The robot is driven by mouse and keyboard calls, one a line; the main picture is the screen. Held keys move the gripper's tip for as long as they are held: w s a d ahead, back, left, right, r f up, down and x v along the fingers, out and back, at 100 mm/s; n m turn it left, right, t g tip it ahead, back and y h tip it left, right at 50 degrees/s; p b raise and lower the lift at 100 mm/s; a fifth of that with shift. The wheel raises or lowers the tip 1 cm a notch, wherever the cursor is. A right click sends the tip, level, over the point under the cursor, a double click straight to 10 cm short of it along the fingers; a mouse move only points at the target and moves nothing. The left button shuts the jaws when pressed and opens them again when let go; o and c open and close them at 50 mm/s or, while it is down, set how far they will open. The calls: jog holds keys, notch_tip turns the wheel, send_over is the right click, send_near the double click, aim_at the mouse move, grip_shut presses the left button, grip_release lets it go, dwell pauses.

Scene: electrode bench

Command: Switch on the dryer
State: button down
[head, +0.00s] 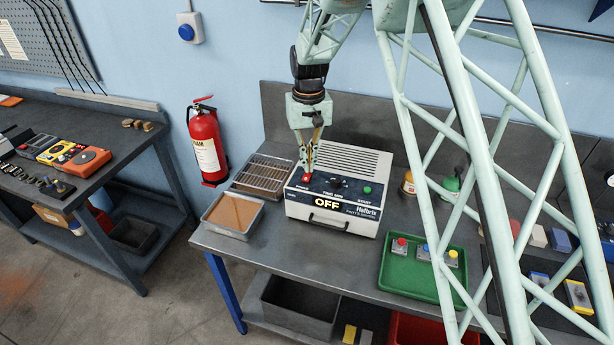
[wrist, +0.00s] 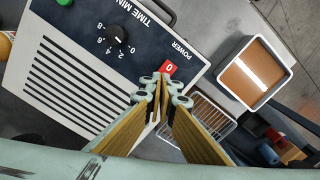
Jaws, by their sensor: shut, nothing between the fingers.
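The dryer (head: 333,189) is a white box with a dark control panel on the metal bench in the head view, and its display reads OFF. In the wrist view the dryer (wrist: 85,85) shows a slatted top, a black time dial (wrist: 117,34) and a red power switch (wrist: 168,68) marked 0. In the head view a green button (head: 367,190) sits at the panel's right. My gripper (wrist: 160,78) is shut and empty, fingertips pointing down at the red switch. In the head view my gripper (head: 306,172) hides part of the switch; I cannot tell whether it touches.
A tray with a brown surface (head: 233,213) and a wire rack (head: 264,176) stand left of the dryer. A green tray (head: 412,280) with small button boxes lies to its right. Bottles (head: 409,184) stand behind that tray.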

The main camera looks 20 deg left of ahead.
jog(key=shift+f+b, duration=0.4)
jog(key=shift+f, duration=0.5)
dwell(1.0)
jog(key=shift+r, duration=0.1)
jog(key=shift+r+p, duration=1.4)
jog(key=shift+r, duration=2)
